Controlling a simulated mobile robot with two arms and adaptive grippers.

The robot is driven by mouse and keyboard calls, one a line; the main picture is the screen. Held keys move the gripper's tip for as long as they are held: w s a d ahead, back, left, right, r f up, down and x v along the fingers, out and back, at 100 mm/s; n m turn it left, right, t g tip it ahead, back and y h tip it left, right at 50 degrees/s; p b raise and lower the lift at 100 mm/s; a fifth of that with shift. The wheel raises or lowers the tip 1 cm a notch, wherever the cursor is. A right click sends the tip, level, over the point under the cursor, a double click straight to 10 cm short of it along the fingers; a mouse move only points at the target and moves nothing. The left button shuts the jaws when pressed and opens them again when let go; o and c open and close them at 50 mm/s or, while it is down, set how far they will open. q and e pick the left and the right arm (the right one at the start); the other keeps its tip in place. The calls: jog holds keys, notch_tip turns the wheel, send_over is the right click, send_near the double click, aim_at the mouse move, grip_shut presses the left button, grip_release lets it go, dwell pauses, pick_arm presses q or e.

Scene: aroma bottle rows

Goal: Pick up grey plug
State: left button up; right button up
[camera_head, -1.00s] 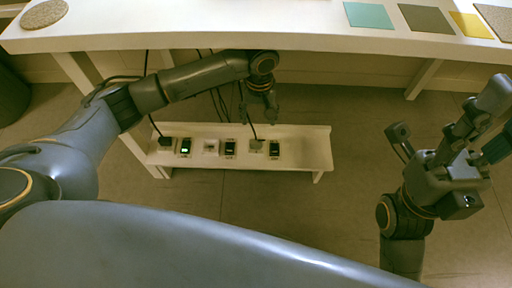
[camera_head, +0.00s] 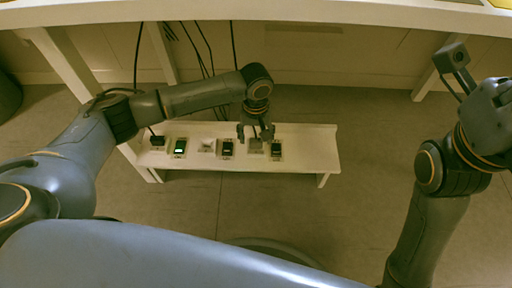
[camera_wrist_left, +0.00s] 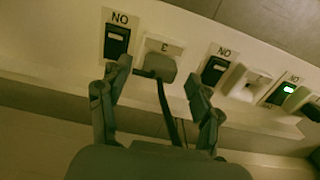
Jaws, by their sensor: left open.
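In the head view the plug (camera_head: 255,147) is partly hidden by my left gripper (camera_head: 255,134). My left gripper (camera_wrist_left: 157,80) is open, with one finger on each side of the plug and cord; I cannot tell whether they touch. My right gripper (camera_head: 495,115) is at the right edge, cut off by the frame, well away from the shelf.
The white low shelf (camera_head: 310,150) carries a row of switches and sockets. A black plug (camera_head: 157,140) is at the shelf's left end. A white table (camera_head: 300,12) stands behind.

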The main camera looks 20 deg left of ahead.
pick_arm(q)
jog(key=shift+f, duration=0.3)
jog(key=c, duration=1.3)
jog(key=shift+o, duration=0.2)
jog(key=shift+r, duration=0.15)
